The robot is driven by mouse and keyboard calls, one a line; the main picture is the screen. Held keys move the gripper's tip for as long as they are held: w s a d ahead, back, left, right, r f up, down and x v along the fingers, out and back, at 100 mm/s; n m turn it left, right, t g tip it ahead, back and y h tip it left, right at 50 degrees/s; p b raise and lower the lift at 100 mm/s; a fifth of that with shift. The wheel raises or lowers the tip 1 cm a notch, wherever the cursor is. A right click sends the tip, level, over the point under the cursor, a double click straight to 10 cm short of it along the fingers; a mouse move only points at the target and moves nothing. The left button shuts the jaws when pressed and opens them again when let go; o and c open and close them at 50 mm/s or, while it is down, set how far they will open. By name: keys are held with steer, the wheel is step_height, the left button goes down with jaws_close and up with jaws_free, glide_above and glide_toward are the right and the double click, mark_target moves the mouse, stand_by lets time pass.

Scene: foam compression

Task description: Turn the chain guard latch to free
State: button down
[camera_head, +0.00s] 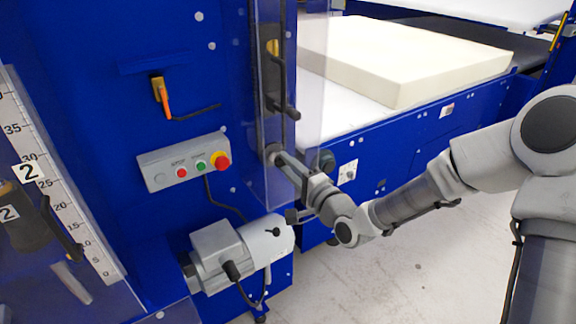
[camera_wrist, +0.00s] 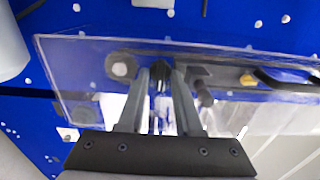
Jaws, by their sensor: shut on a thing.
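The clear chain guard (camera_head: 312,110) stands upright on the blue machine's corner, and it also shows in the wrist view (camera_wrist: 85,85). My gripper (camera_head: 274,154) is at the guard's lower part, its fingers pointing at the machine. In the wrist view my gripper (camera_wrist: 162,76) has its two fingers closed on a small dark piece, the chain guard latch (camera_wrist: 160,78). The fingers hide most of the latch, so I cannot tell its turned position. In the head view the latch is covered by my gripper.
A dark handle (camera_head: 284,108) sticks out above my gripper. A control box (camera_head: 185,163) with red and green buttons is to the left. A grey motor (camera_head: 240,250) is below. A foam block (camera_head: 400,60) lies on the white bed at the back right.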

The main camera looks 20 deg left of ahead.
steer(key=c, duration=0.9)
jaws_free()
steer(key=shift+p+v, duration=5.35)
steer(key=shift+v, duration=3.35)
